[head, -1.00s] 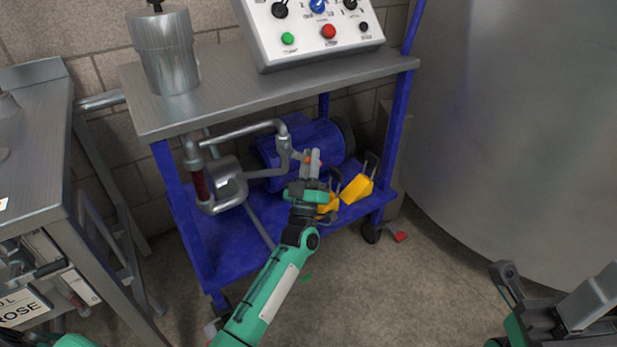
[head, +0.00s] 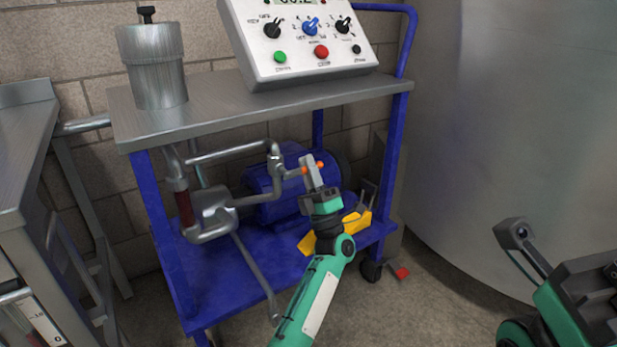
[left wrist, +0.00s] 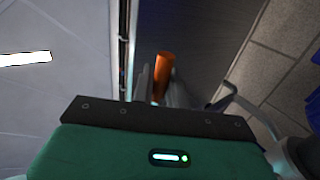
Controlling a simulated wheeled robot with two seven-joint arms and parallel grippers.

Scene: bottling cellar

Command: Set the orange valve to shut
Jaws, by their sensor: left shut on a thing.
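The orange valve handle (head: 304,171) sticks out to the right from the pipework (head: 274,160) on the cart's lower shelf. My left gripper (head: 311,167) is shut on this handle. In the left wrist view the orange handle (left wrist: 163,72) stands up between the fingertips (left wrist: 160,88). The fingers hide the middle of the handle, and I cannot read the valve's position from these views.
The blue cart (head: 165,235) carries a control box (head: 300,50) and a metal canister (head: 152,75) on top. A blue motor (head: 262,190) and yellow things (head: 357,222) sit low, near my left arm. A large tank (head: 500,130) stands right, a steel bench (head: 25,150) left.

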